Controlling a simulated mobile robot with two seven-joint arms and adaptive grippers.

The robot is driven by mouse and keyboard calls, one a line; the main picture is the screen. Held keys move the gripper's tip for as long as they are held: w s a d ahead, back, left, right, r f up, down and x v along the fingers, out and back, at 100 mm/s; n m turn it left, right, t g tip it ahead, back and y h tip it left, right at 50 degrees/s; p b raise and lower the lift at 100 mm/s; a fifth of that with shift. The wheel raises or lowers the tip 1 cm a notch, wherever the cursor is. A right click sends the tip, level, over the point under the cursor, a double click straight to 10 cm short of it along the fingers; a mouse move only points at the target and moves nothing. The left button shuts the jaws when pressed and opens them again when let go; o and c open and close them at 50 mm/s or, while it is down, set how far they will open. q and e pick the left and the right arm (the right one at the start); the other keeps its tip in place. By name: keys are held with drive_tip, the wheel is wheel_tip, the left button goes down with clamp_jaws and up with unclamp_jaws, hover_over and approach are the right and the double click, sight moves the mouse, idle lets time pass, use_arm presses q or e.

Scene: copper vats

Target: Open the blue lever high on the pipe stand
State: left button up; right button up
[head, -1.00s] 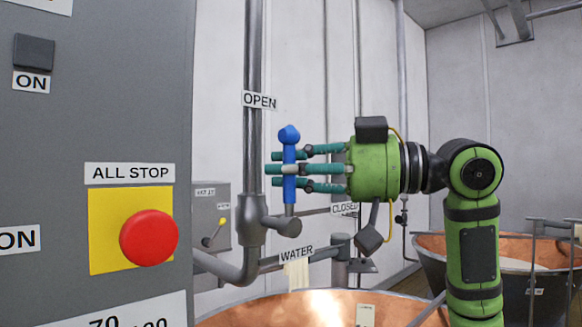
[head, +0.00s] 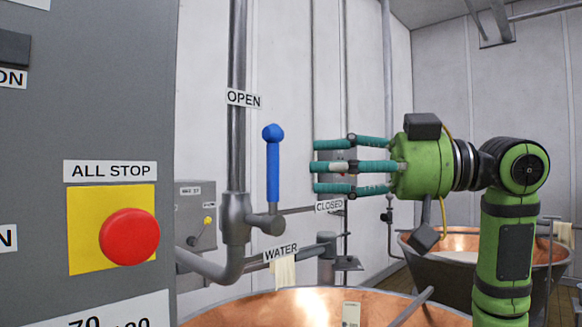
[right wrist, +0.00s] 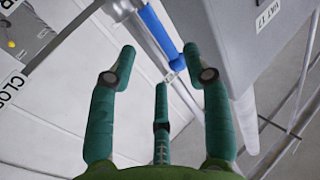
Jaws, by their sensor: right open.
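The blue lever (head: 272,170) stands upright on the valve (head: 237,218) of the grey pipe stand, its knob at the top, near the OPEN label (head: 243,99). The CLOSED label (head: 329,206) is lower and to the right. My right gripper (head: 318,168) is open and empty, to the right of the lever with a clear gap between them. In the right wrist view the blue lever (right wrist: 160,30) shows beyond the spread fingers (right wrist: 150,75), not between them. My left gripper is not in view.
A grey panel with a red ALL STOP button (head: 130,236) fills the left side. Copper vats stand below (head: 300,308) and at the right (head: 460,242). A WATER label (head: 281,251) and a cloth hang on the lower pipe.

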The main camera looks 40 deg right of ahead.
drive_tip(key=shift+v, duration=2.1)
